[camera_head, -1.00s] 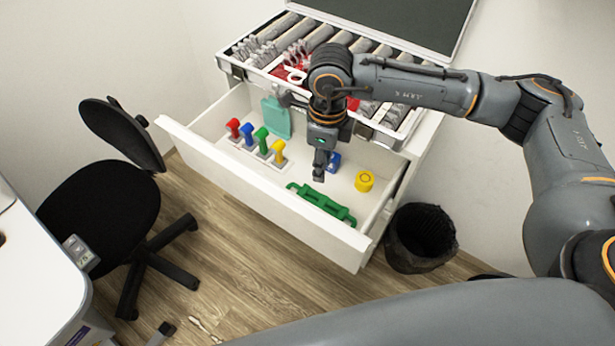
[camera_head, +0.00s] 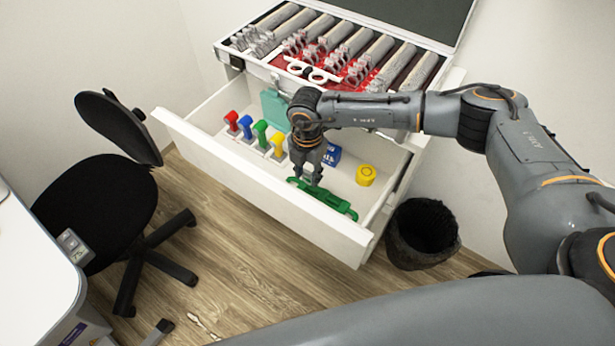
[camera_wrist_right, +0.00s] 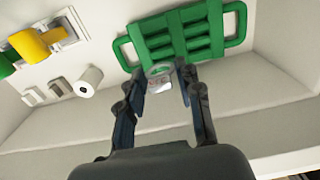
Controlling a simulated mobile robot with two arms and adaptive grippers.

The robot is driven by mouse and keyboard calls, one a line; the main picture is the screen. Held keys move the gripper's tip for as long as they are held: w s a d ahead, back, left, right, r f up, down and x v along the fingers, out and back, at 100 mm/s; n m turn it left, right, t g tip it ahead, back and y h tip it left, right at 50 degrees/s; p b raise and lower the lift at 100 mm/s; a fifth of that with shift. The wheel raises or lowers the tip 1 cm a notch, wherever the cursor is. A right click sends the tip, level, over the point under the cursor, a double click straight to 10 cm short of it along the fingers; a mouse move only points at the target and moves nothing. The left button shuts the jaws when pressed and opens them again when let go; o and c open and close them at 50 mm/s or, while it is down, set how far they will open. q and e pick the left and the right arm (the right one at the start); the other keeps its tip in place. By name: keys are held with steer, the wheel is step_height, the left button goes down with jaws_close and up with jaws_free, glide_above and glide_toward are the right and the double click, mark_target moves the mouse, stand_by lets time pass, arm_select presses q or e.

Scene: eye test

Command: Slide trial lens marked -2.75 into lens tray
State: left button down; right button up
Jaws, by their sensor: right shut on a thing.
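My right gripper (camera_head: 311,182) points down into the open drawer, over the green slotted tray (camera_head: 335,203). In the right wrist view its fingers (camera_wrist_right: 160,78) are shut on a small round trial lens (camera_wrist_right: 160,71) with a pale tab. The lens is at the edge of the green tray (camera_wrist_right: 190,35), which has a loop handle at each end. I cannot tell whether lens and tray touch, and the lens marking is not readable. In the head view the lens is not distinguishable. My left gripper is not in view.
An open case (camera_head: 345,50) of lens rows, with a white trial frame (camera_head: 312,72), stands above the drawer (camera_head: 265,192). A black bin (camera_head: 423,235) stands right, a chair (camera_head: 100,180) left.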

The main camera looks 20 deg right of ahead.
steer(key=shift+f+b, duration=0.75)
steer(key=shift+f, duration=0.35)
step_height(320, 180, down, 3)
steer(key=shift+r+b, duration=0.1)
steer(key=shift+b, duration=1.05)
steer(key=shift+f, duration=0.35)
steer(key=shift+f+b, duration=1.05)
steer(key=shift+f, duration=0.2)
steer(key=shift+f, duration=0.1)
steer(key=o, duration=0.8)
